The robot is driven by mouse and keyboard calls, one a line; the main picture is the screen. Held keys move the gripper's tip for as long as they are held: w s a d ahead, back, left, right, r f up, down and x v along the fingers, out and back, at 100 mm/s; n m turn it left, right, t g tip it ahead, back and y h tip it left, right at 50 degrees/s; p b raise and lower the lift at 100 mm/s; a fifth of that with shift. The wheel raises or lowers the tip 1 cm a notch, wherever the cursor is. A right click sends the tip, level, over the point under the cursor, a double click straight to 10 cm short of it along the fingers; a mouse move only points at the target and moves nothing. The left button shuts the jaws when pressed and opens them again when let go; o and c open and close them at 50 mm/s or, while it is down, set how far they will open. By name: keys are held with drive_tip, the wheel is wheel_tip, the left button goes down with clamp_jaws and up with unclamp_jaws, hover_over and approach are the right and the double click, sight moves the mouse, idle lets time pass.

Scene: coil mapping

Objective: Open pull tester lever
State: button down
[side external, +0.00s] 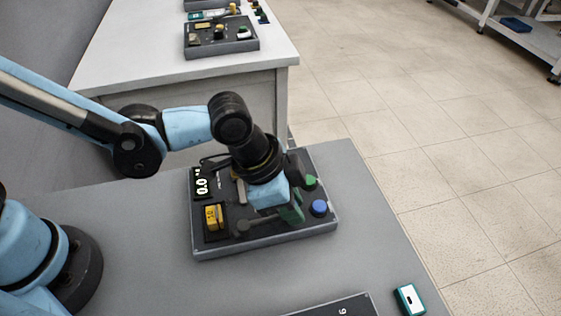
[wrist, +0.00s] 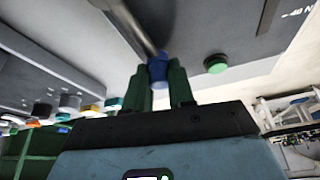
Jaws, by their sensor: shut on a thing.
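The pull tester (side external: 265,243) is a dark box on the grey table. Its lever (side external: 258,223) is a grey rod near the front, running right toward my gripper (side external: 293,212). In the wrist view, the metal rod (wrist: 128,22) comes down to my gripper (wrist: 161,72). Its green fingers are shut on the lever's end, and a blue piece (wrist: 158,69) shows between them. I cannot tell whether this blue piece is the lever's tip or a button behind it. My wrist covers part of the tester in the side view.
The tester has a display (side external: 201,184), a yellow part (side external: 214,217), a blue button (side external: 319,207) and a green button (side external: 311,181). A small teal device (side external: 410,299) and a dark plate (side external: 335,307) lie at the front right. Another bench (side external: 150,62) stands behind.

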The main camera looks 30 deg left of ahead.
drive_tip(key=a+n, duration=0.1)
drive_tip(key=w+a+n+t, duration=0.1)
drive_tip(key=n, duration=0.1)
drive_tip(key=shift+w+a+n+y, duration=0.1)
drive_tip(key=shift+w+n+y, duration=0.1)
drive_tip(key=shift+n+y, duration=0.15)
drive_tip(key=shift+w+a+n+t+y, duration=0.3)
drive_tip(key=shift+a+n, duration=0.35)
drive_tip(key=shift+n, duration=0.3)
drive_tip(key=shift+w+a+n+t+y, duration=0.1)
drive_tip(key=shift+a+n+t+y, duration=0.2)
drive_tip(key=shift+a+n, duration=0.5)
drive_tip(key=shift+d, duration=0.1)
drive_tip(key=c, duration=1)
unclamp_jaws()
drive_tip(key=shift+o, duration=0.2)
drive_tip(key=shift+s+r, duration=0.1)
drive_tip(key=v, duration=1.2)
drive_tip(key=shift+d, duration=0.1)
